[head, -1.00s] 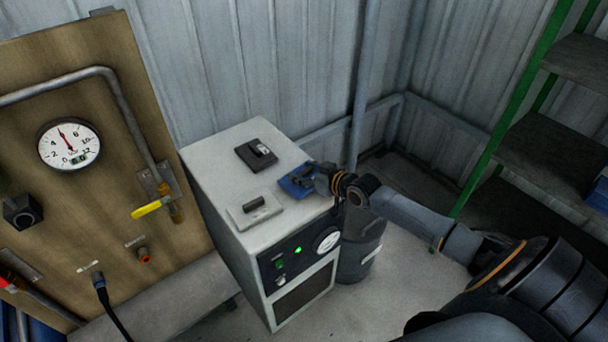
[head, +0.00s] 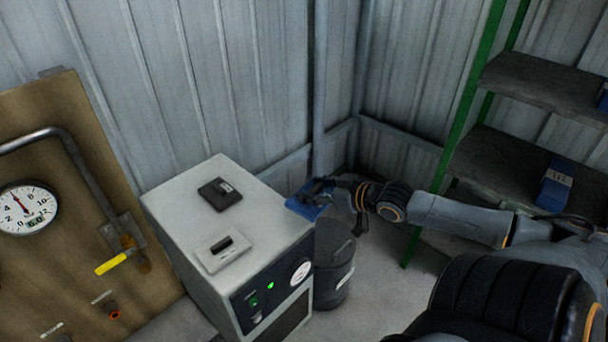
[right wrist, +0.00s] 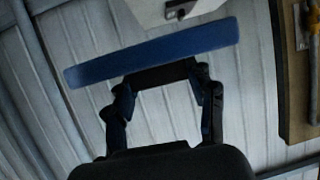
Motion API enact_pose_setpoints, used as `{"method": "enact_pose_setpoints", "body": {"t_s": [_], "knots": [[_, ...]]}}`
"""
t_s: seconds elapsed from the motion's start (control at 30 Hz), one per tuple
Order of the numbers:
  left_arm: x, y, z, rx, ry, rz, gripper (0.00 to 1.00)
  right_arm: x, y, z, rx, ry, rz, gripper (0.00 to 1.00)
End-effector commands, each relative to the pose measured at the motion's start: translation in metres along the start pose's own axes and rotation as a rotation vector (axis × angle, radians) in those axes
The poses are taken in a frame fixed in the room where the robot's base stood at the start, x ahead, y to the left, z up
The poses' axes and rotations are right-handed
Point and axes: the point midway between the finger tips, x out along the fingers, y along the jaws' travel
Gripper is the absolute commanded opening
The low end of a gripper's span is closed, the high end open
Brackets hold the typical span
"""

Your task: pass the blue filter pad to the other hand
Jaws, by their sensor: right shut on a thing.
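The blue filter pad (head: 306,207) is in my right gripper (head: 322,190), just off the back right edge of the white cabinet's top in the head view. In the right wrist view the pad (right wrist: 155,52) shows edge-on as a flat blue bar across the fingertips. My right gripper (right wrist: 163,76) is shut on it. The gripper covers part of the pad in the head view. My left gripper is not in either view.
The white cabinet (head: 190,190) carries a black pad (head: 220,194) and a pale plate with a dark handle (head: 222,252). A dark bin (head: 333,270) stands beside it. A shelf with green posts (head: 470,110) is at right, a gauge board (head: 60,140) at left.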

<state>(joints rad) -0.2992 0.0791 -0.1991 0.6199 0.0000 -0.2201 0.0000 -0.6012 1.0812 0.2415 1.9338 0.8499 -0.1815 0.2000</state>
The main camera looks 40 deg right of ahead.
Motion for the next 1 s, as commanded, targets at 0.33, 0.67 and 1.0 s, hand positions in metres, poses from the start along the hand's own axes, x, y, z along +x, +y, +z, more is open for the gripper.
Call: {"method": "enact_pose_setpoints", "body": {"t_s": [0.33,0.67,1.0], "knots": [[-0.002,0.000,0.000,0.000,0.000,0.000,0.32,-0.006,0.001,0.000,0.000,0.000,-0.001,0.33],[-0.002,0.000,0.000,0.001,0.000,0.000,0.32,-0.002,-0.063,0.035,0.004,0.008,-0.020,0.33],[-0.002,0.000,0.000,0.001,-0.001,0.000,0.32,0.006,-0.185,0.013,0.015,0.016,0.003,0.33]]}}
